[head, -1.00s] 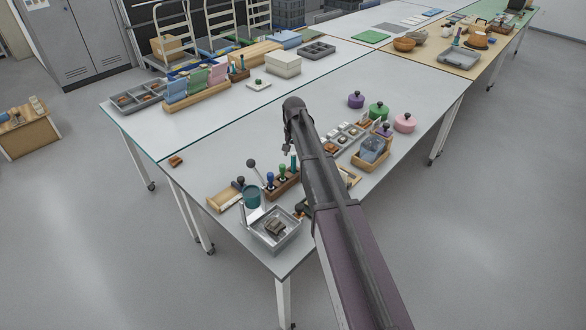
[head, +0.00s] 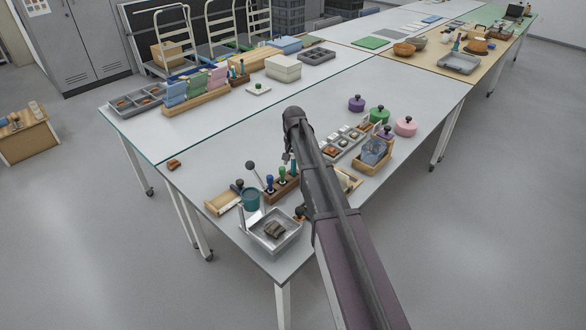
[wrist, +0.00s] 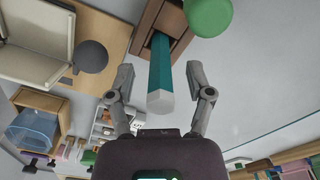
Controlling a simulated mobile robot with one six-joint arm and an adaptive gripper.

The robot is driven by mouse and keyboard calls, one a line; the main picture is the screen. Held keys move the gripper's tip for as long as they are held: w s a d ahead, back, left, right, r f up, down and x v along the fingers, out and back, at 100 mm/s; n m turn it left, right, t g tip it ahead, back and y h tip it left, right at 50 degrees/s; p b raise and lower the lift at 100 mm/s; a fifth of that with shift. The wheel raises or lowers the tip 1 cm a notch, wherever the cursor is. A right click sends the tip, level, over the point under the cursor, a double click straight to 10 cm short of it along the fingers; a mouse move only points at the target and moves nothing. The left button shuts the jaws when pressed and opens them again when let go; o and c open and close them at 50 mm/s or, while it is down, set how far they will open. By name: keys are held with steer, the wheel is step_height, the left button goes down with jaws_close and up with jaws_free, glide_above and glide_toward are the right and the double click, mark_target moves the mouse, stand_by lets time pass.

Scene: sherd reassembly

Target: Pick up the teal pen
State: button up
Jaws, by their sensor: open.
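The teal pen (wrist: 160,78) stands in a dark brown wooden holder (wrist: 182,45) and points its pale end towards my wrist camera. My gripper (wrist: 159,72) is open, with one finger on each side of the pen and a visible gap to both. In the head view the pen (head: 293,168) is at the right end of the holder (head: 283,189). My gripper (head: 287,158) is small there, just above and beside the pen. Blue-handled and green-handled tools stand in the same holder.
A green ball-shaped handle (wrist: 208,16) is close by the pen in the wrist view. A grey ball (wrist: 90,56) is to the left. A metal tray (head: 291,238) and a teal cup (head: 251,199) stand nearby.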

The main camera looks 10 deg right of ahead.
jaws_close()
steer(key=shift+r, duration=0.15)
step_height(320, 180, up, 3)
steer(key=p, duration=0.3)
steer(key=shift+r+p, duration=0.15)
steer(key=shift+p, duration=0.15)
steer(key=s+a+r+p, duration=0.1)
steer(key=s+a, duration=0.1)
steer(key=s, duration=1.3)
steer(key=shift+s+a+r, duration=0.2)
steer(key=shift+s+a, duration=0.05)
steer(key=shift+s, duration=0.15)
steer(key=shift+r+p, duration=0.1)
steer(key=shift+p, duration=0.2)
